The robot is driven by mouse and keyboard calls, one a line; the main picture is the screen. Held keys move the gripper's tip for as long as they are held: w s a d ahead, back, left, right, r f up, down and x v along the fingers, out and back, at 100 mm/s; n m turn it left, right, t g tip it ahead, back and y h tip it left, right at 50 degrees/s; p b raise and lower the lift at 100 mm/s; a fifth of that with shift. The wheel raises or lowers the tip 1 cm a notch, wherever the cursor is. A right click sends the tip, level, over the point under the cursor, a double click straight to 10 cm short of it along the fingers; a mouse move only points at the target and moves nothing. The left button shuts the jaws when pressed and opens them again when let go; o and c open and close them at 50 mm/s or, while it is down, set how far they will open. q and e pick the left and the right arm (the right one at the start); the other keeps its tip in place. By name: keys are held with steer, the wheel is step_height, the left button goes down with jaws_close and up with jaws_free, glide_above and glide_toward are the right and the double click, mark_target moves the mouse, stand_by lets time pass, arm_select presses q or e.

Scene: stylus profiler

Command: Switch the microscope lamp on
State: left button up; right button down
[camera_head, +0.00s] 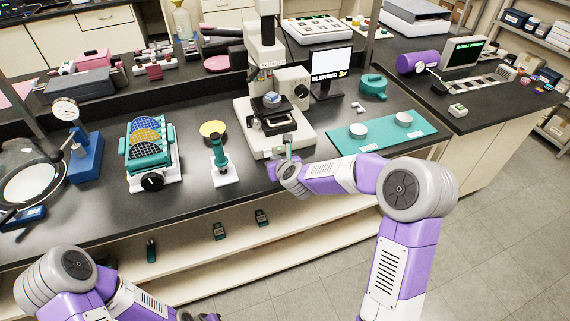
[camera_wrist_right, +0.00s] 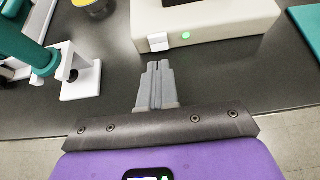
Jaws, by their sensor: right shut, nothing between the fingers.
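The white microscope (camera_head: 252,128) stands on the black bench, with its base front facing me. In the right wrist view its base (camera_wrist_right: 215,17) carries a small white switch block (camera_wrist_right: 158,42) and a round green indicator (camera_wrist_right: 186,36) that looks lit. My right gripper (camera_head: 288,140) is at the front edge of the base and partly hides it in the head view. In the right wrist view the gripper's fingers (camera_wrist_right: 158,68) are together and empty, just short of the switch block; I cannot tell whether they touch it. My left arm is low at the left, its fingers not visible.
A small monitor (camera_head: 328,72) beside the microscope reads "BLURRED 5x". A teal mat (camera_head: 378,140) with two white dishes lies to the right. A teal-and-white stand (camera_head: 222,168) and a rack of coloured discs (camera_head: 150,155) stand to the left.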

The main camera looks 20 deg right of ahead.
steer(key=s+r, duration=0.5)
steer(key=r, duration=0.1)
steer(key=shift+s+p, duration=0.15)
steer(key=shift+p, duration=0.25)
steer(key=s+a+f+n+g+y, duration=0.1)
steer(key=s+a+f+n+g, duration=0.15)
steer(key=f+n, duration=0.4)
steer(key=s+a+f+n+g+y, duration=0.1)
steer(key=s+f+n, duration=0.35)
steer(key=f, duration=0.35)
steer(key=s+a+f+n+g, duration=0.2)
steer(key=s+f+n, duration=0.1)
steer(key=f+n, duration=0.35)
steer(key=s+a+f+n+g+y, duration=0.1)
steer(key=s+a+f+n+g, duration=0.1)
steer(key=s+f+n, duration=0.4)
steer(key=s+a+f+n+g+y, duration=0.1)
steer(key=s+a+f+n+g, duration=0.2)
steer(key=s+f+n, duration=0.4)
steer(key=s+n+g, duration=0.1)
steer(key=s+n, duration=0.2)
steer(key=s, duration=0.2)
steer(key=shift+f, duration=0.2)
